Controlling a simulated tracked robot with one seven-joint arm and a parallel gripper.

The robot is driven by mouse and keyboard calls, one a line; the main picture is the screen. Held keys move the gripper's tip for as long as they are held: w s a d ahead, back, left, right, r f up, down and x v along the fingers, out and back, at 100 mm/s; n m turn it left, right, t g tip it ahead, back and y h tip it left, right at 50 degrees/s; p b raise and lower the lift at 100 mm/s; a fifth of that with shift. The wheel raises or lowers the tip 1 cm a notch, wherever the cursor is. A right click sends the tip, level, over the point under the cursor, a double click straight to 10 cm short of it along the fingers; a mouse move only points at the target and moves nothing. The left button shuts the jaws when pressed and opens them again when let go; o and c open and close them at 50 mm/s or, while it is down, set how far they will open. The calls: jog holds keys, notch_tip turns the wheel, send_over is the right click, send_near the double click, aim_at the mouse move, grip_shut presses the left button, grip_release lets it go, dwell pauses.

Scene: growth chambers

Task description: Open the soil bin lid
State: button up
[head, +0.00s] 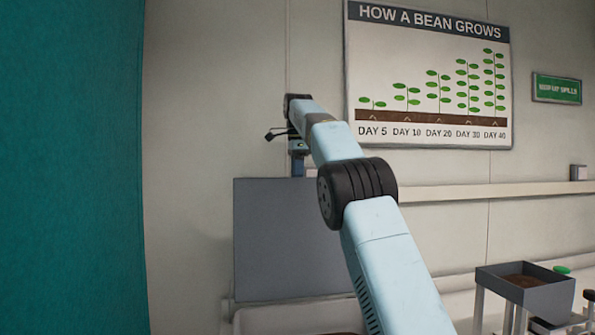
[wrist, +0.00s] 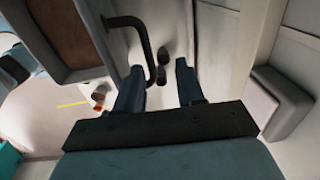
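The soil bin's lid, a flat grey panel (head: 290,240), stands upright against the wall in the head view. Below it is the pale rim of the bin (head: 275,317), with a strip of brown at the bottom edge of the picture. My gripper (head: 298,168) points down at the lid's top edge, near its middle; contact cannot be told there. In the wrist view my gripper (wrist: 158,75) has its two blue fingers spread apart. A dark bent bar (wrist: 147,40), which looks like a handle, runs beside the left finger. It does not appear clamped.
A grey tray of soil (head: 525,290) stands on legs at the lower right. A wall ledge (head: 490,191) runs behind my arm, under a bean poster (head: 430,75). A teal surface (head: 70,170) fills the left side. In the wrist view a grey block (wrist: 280,105) sits at right.

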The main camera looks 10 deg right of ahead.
jog(key=shift+r, duration=0.8)
jog(key=shift+s, duration=0.1)
jog(key=s+d+r+n+t+y, duration=0.1)
jog(key=s+d+n, duration=0.3)
jog(key=s, duration=0.5)
jog(key=s+d+r+n+t, duration=0.1)
jog(key=s+d+n, duration=0.3)
jog(key=s, duration=0.6)
jog(key=s+d+f+n+t+h, duration=0.1)
jog(key=s+f+n, duration=0.8)
jog(key=s+f, duration=1.6)
jog(key=s+d+t, duration=0.1)
jog(key=s, duration=0.2)
jog(key=shift+s+f+n+t, duration=0.3)
jog(key=shift+s+f+t, duration=0.05)
jog(key=shift+f+t, duration=0.05)
